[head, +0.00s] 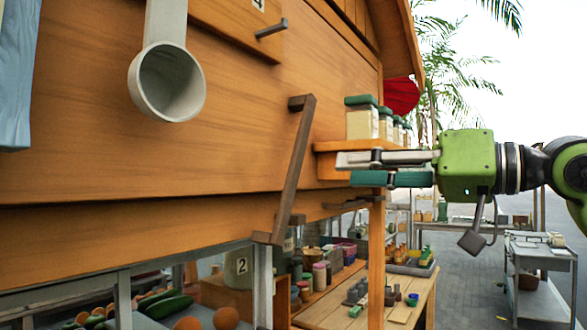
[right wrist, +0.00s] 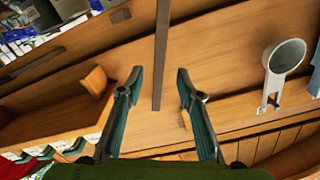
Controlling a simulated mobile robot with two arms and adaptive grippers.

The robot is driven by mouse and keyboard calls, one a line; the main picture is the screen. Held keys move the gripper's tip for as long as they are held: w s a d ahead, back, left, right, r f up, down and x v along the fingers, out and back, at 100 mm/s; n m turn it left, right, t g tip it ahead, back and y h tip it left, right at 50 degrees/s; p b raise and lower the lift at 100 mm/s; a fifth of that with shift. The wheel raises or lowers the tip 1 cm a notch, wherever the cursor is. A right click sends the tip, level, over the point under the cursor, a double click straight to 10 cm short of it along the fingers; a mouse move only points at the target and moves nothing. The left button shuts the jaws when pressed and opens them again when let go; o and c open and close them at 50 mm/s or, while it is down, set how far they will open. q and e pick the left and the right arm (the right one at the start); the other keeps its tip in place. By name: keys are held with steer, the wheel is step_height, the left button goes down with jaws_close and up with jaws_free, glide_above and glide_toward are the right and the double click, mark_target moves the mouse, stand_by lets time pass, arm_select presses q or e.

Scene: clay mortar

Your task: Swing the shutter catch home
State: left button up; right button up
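The shutter catch looks to be the long dark brown bar (head: 287,175) on the orange wooden wall. It slants from an upper end block down to a lower end below the wall's edge. My right gripper (head: 345,170) is to the right of the bar, fingers pointing at it, with a gap between. In the right wrist view the bar (right wrist: 162,50) runs between the two spread fingers (right wrist: 159,73), which are open and hold nothing. I cannot tell which end of the bar is the pivot. My left gripper is not in view.
A small shelf (head: 326,146) with green-lidded jars (head: 362,122) stands out from the wall, close behind my right gripper. A grey ladle (head: 167,82) hangs at upper left. A dark peg (head: 272,28) sticks out above. Below are a produce counter and a wooden table (head: 335,305).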

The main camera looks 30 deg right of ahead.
mark_target(297, 173)
steer(key=p+x, duration=0.2)
steer(key=x, duration=0.1)
steer(key=p+x, duration=0.3)
steer(key=x, duration=0.1)
steer(key=p+x, duration=0.3)
steer(key=shift+w+a+r, duration=0.1)
steer(key=shift+w+r, duration=0.05)
steer(key=shift+r, duration=0.15)
steer(key=shift+w+a+f+p, duration=0.15)
steer(key=shift+w+a+p, duration=0.05)
steer(key=shift+w+p, duration=0.25)
steer(key=shift+w+a+f+p, duration=0.1)
steer(key=shift+w+a+p, duration=0.05)
steer(key=shift+w+p, duration=0.3)
jaws_close()
